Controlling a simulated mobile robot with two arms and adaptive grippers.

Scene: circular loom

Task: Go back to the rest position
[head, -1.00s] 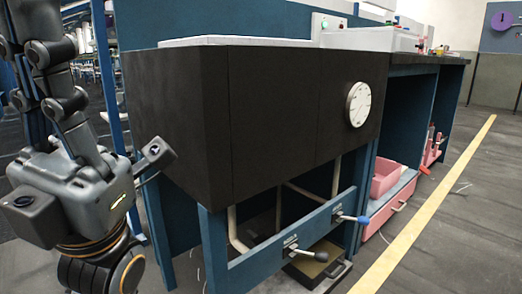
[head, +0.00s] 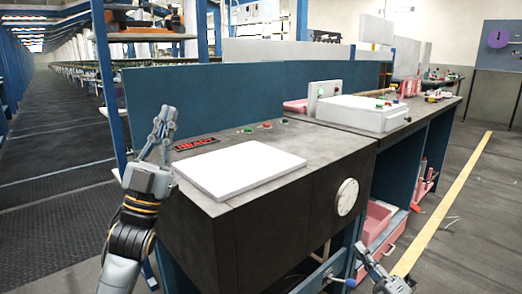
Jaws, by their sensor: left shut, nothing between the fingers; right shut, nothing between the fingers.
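My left gripper (head: 162,118) is in the head view at the left, beside the near left corner of the dark workbench (head: 290,215). Its fingers point up and are shut with nothing between them. My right gripper (head: 362,254) is at the lower right, in front of the bench's lower frame near the open shelf. It is shut and empty, and part of it is cut off by the bottom edge.
A white panel (head: 242,168) lies on the bench top, with a red-lettered sign (head: 196,144) behind it. A round dial (head: 347,197) is on the front. A blue-handled lever (head: 349,282) sits close to my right gripper. Open floor lies left and right.

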